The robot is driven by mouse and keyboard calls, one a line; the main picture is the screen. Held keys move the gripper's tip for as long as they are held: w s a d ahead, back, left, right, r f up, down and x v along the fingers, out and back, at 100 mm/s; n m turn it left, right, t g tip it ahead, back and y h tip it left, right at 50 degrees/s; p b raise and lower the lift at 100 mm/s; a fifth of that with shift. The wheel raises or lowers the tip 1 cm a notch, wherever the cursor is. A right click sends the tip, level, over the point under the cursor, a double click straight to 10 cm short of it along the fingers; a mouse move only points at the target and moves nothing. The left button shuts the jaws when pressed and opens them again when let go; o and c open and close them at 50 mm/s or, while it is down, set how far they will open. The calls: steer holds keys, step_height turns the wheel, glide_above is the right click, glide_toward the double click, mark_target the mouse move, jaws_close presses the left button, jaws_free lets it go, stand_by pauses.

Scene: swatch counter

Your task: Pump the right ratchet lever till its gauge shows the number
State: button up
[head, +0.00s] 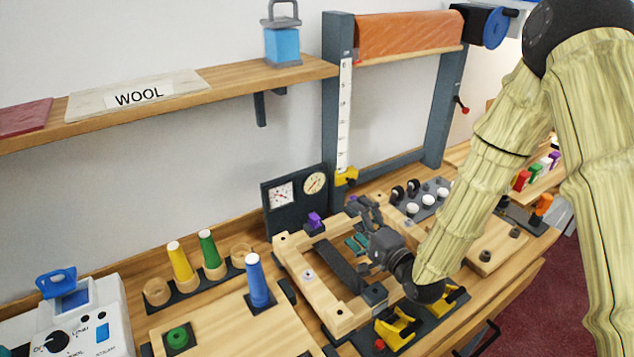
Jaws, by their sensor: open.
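Two yellow lever-like parts, a left one (396,331) and a right one (452,300), sit on a dark base at the front edge; I cannot tell whether these are the ratchet levers. My arm partly covers the right one. My gripper (358,226) is open above the wooden frame, pointing left and back, away from the yellow parts. I see nothing between its fingers.
The wooden frame (298,268) lies under my gripper, with a purple knob (315,221) at its back. Yellow, green and blue cones (258,280) stand left. A grey post (337,100) with a scale rises behind. A white appliance (95,318) is front left.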

steer(key=x, duration=0.7)
steer(key=shift+a+r, duration=0.4)
steer(key=shift+r, duration=0.1)
